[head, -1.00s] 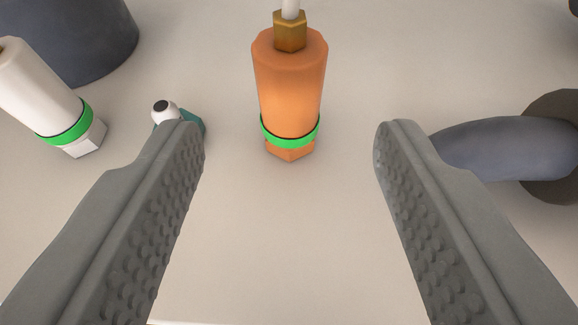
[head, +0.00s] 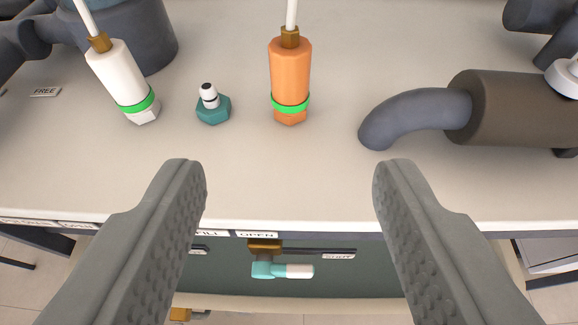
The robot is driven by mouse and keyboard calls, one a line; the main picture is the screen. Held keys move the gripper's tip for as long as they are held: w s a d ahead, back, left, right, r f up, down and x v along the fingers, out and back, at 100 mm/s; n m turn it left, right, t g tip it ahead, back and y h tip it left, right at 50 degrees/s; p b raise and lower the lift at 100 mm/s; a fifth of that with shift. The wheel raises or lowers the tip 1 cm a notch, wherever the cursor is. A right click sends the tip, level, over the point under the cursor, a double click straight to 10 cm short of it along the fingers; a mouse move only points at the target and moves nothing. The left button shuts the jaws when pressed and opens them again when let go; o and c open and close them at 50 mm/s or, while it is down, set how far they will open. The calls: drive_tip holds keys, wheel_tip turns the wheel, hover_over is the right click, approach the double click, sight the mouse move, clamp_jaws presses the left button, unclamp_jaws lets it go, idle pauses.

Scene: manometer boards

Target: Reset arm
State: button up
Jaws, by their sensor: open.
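My gripper (head: 290,172) is open and empty, its two grey ridged fingers wide apart above the front edge of a pale worktop (head: 300,190). An orange cylinder (head: 290,75) with a green ring, brass nut and white tube stands beyond the fingertips, clear of them. A white cylinder (head: 118,75) with a green ring and brass fitting stands at the left. Between them sits a teal hex fitting (head: 213,108) with a white and black top. Nothing is between the fingers but bare worktop and the panel below.
A grey curved pipe (head: 415,112) joins a brown cylinder (head: 510,108) at the right. A dark grey round body (head: 145,40) stands at the back left. Below the edge, a teal and white valve handle (head: 283,270) hangs near labels reading OPEN (head: 257,234) and SHUT (head: 339,256).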

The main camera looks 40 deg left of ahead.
drive_tip(key=shift+r, duration=0.1)
drive_tip(key=s+a+r+m+t+h, duration=0.2)
drive_tip(key=s+r+t+h, duration=0.15)
drive_tip(key=r, duration=0.65)
drive_tip(key=s+a+r+m+t+h, duration=0.1)
drive_tip(key=s+a+r+t+h, duration=0.2)
drive_tip(key=r, duration=0.7)
drive_tip(key=s+a+r+m+h, duration=0.1)
drive_tip(key=s+a+r+m, duration=0.1)
drive_tip(key=s, duration=0.7)
drive_tip(key=s+a+r+m, duration=0.2)
drive_tip(key=s+r, duration=0.1)
drive_tip(key=s, duration=0.7)
drive_tip(key=shift+s+h, duration=0.25)
drive_tip(key=shift+h, duration=0.1)
